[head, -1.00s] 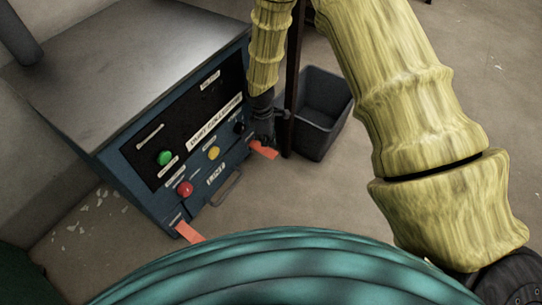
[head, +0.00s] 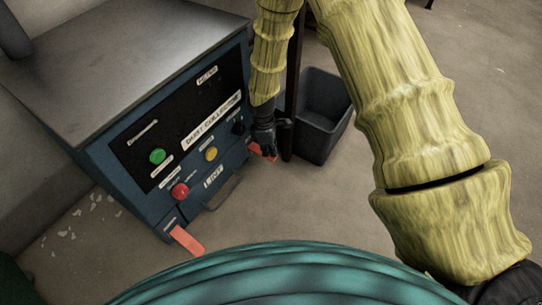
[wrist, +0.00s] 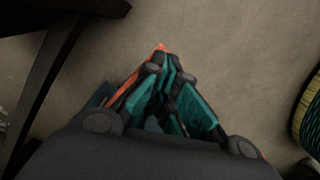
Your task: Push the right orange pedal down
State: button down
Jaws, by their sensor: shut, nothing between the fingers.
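The blue dust collector machine (head: 150,205) stands at the left in the head view, with two orange pedals low on its front. The left orange pedal (head: 187,241) sticks out in full view. The right orange pedal (head: 256,149) is mostly hidden by my gripper (head: 268,152), which is right over it. In the wrist view, orange edges of the right pedal (wrist: 161,47) show beyond and beside my gripper (wrist: 165,75). My gripper is shut with nothing held. I cannot tell whether it touches the pedal.
A dark open bin (head: 325,115) stands just right of my gripper, with a thin dark post (head: 291,90) between. Red, yellow and green buttons and a handle (head: 222,193) are on the machine's front. The floor in front is clear.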

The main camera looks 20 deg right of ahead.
aim_at(261, 155)
jog(key=shift+f, duration=1.65)
jog(key=shift+r, duration=0.1)
jog(key=shift+a+r, duration=0.1)
jog(key=shift+w+a+r+p, duration=0.15)
jog(key=shift+w+a+p, duration=0.1)
jog(key=shift+p, duration=0.2)
jog(key=shift+w+a+r+p, duration=0.15)
jog(key=shift+a+r+p, duration=0.05)
jog(key=shift+a+p, duration=0.2)
jog(key=shift+w+a+r+p, duration=0.15)
jog(key=shift+a+p, duration=0.25)
jog(key=shift+w+a+f, duration=0.1)
jog(key=shift+a, duration=0.15)
